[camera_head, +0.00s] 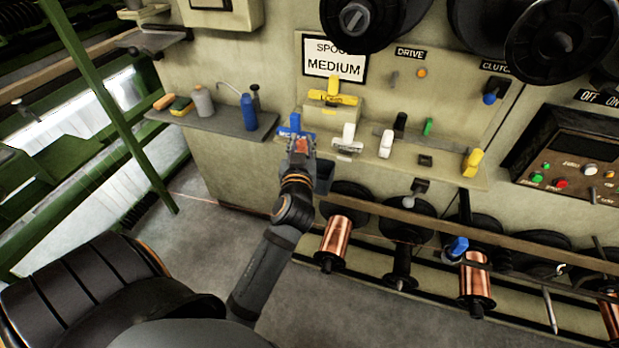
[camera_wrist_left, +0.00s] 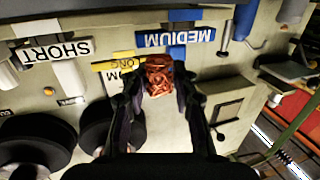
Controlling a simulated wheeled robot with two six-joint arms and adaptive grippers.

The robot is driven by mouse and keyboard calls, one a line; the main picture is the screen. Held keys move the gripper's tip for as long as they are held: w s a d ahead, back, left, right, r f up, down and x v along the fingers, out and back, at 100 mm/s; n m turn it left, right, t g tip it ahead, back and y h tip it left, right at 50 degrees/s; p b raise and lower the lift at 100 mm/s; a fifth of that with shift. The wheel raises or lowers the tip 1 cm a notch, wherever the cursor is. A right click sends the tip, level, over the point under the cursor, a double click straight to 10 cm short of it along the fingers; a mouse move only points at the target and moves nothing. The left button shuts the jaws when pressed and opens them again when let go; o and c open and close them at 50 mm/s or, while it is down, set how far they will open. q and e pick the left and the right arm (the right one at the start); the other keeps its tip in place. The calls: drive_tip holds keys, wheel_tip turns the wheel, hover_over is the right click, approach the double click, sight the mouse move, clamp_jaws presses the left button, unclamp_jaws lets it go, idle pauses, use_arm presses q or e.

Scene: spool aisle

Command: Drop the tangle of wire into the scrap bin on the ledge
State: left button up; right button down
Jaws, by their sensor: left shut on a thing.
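The tangle of wire (camera_wrist_left: 158,76) is a reddish copper clump in the left wrist view, held between the two fingertips. My left gripper (camera_head: 300,148) is shut on it, and the reddish clump also shows in the head view at its tip. The gripper is at the ledge (camera_head: 458,176) in front of the machine panel, close to a blue MEDIUM tag (camera_head: 293,128). A small dark box (camera_head: 325,173) shows just right of the gripper, partly hidden by it; I cannot tell surely whether it is the scrap bin. My right gripper is not in view.
Yellow (camera_head: 333,97) and white (camera_head: 347,140) tagged pieces stand right of the gripper. A side shelf (camera_head: 225,122) with bottles is at left. Copper spools (camera_head: 340,240) and a long rail (camera_head: 440,218) lie below the ledge. A green frame (camera_head: 100,90) stands far left.

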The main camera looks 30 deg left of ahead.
use_arm(q)
drive_tip(key=o, duration=1.1)
wheel_tip(320, 180, up, 10)
drive_tip(key=shift+r, duration=0.1)
